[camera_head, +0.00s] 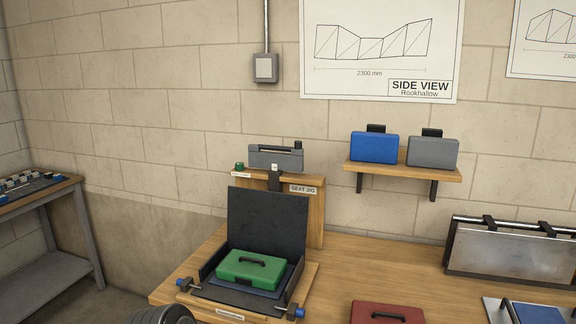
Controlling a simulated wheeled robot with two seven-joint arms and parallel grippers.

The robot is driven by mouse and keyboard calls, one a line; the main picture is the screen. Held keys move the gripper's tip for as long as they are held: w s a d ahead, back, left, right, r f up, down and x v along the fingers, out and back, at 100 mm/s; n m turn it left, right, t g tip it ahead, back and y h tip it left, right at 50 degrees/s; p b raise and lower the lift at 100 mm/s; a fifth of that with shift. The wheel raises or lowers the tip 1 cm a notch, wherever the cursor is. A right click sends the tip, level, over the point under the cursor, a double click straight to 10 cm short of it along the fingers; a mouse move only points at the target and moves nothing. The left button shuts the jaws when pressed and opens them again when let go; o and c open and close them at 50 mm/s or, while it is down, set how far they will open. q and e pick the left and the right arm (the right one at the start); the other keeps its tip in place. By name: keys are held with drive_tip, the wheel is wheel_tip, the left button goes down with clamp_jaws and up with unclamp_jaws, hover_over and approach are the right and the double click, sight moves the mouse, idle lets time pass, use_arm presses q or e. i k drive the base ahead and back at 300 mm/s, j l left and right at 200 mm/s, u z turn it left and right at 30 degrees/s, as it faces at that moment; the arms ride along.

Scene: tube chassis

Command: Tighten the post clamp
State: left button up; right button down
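A wooden upright (314,225) stands at the back of the bench, with a label reading SEAT JIG (303,189). Two blue-ended screws, left (184,283) and right (296,312), flank the black open case in front.
The open black case (267,220) holds a green box (252,269). A red case (387,313) and a metal panel (512,252) are on the bench (395,268) to the right. A wall shelf (402,171) carries blue and grey cases. A side table (40,196) stands left.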

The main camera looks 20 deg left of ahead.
sight(239, 167)
drive_tip(key=j+z, duration=0.3)
drive_tip(key=z, duration=0.15)
drive_tip(key=j+z, duration=0.3)
drive_tip(key=z, duration=0.15)
drive_tip(key=k+j+z, duration=0.1)
drive_tip(key=j+z, duration=0.2)
drive_tip(key=z, duration=0.15)
drive_tip(key=k+j+z, duration=0.15)
drive_tip(key=k+j, duration=0.15)
drive_tip(key=j, duration=0.3)
drive_tip(key=k+j+z, duration=0.15)
drive_tip(key=k+j, duration=0.15)
drive_tip(key=j, duration=0.25)
drive_tip(key=k+j+z, duration=0.15)
drive_tip(key=k+j, duration=0.2)
drive_tip(key=j, duration=0.2)
drive_tip(key=k+j+z, duration=0.15)
drive_tip(key=k+j, duration=0.2)
drive_tip(key=j, duration=0.1)
